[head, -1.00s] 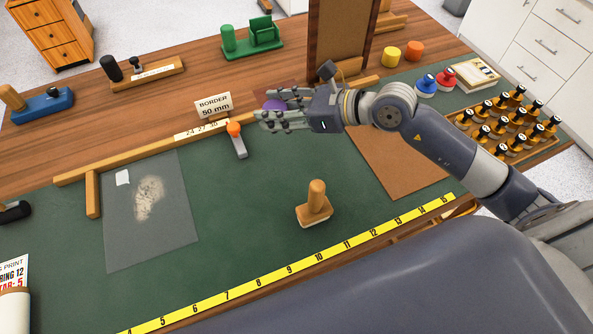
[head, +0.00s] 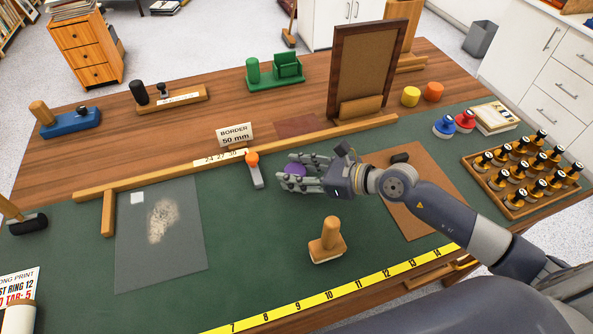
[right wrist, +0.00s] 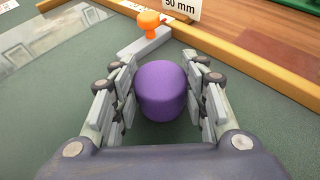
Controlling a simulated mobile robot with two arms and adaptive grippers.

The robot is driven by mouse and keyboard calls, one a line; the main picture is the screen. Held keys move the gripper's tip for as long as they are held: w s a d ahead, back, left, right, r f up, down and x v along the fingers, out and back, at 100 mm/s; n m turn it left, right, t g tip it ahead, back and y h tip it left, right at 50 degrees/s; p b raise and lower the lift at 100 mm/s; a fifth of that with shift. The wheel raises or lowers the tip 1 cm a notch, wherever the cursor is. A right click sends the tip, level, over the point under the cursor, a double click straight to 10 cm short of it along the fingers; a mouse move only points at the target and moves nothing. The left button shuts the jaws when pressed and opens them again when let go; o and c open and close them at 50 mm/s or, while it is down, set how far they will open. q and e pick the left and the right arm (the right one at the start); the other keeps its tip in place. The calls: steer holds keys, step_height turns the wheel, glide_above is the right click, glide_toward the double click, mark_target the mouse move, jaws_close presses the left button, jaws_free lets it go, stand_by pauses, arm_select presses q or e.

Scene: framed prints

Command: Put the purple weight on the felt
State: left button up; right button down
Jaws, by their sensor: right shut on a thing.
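My right gripper (head: 300,172) is shut on the purple weight (head: 295,170), a short rounded cylinder. In the right wrist view the weight (right wrist: 161,91) sits upright between the two finger sets, with the green work surface behind it. I cannot tell whether its base touches that surface. A flat dark red patch (head: 297,125), which looks like the felt, lies on the wooden tabletop beyond the wooden rail. It is bare and apart from the weight. My left gripper is not in view.
A grey stop with an orange knob (head: 252,157) is just left of the weight. The wooden rail (head: 330,133) runs between the green surface and the patch. The "BORDER 50 mm" sign (head: 235,135) and a framed board (head: 365,70) flank the patch. A wooden-handled block (head: 327,238) stands nearer me.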

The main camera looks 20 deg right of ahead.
steer(key=c, duration=0.9)
jaws_free()
steer(key=shift+f, duration=0.15)
steer(key=shift+c, duration=0.2)
steer(key=shift+r, duration=0.25)
steer(key=v, duration=0.3)
steer(key=b+v, duration=0.1)
steer(key=v, duration=0.1)
steer(key=b+v, duration=0.1)
steer(key=v, duration=0.2)
steer(key=shift+s+d+f, duration=0.15)
steer(key=shift+s+d, duration=0.15)
steer(key=shift+s, duration=0.05)
steer(key=shift+v, duration=1.6)
steer(key=shift+w+r, duration=0.1)
steer(key=shift+r, duration=0.15)
